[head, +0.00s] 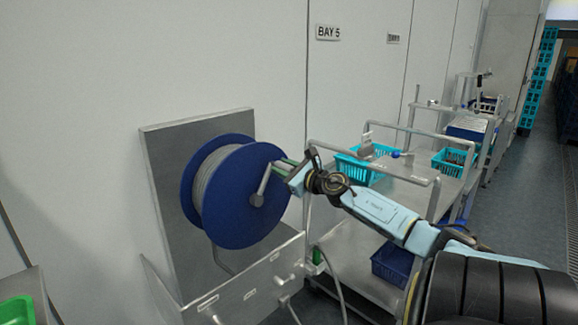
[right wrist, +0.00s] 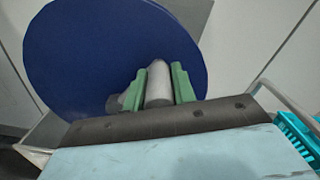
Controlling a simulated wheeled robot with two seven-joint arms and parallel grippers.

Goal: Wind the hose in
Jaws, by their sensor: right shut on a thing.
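A blue hose reel (head: 240,205) with grey hose (head: 211,178) wound on its drum is mounted on a grey metal plate on the wall. A grey crank handle (head: 262,184) sticks out from the reel's front face. My right gripper (head: 283,167) reaches in from the right and is shut on the crank's grip. In the right wrist view the green fingers sit on both sides of the pale grey grip (right wrist: 159,84), with the blue reel face (right wrist: 100,50) behind it. The fingers hide part of the grip in the head view. My left gripper is not in view.
A metal cart (head: 440,185) with a teal basket (head: 360,168) stands right of the reel. A low metal panel (head: 245,290) stands below the reel, with a loose grey hose (head: 335,280) hanging beside it. A green tray (head: 16,310) is at lower left.

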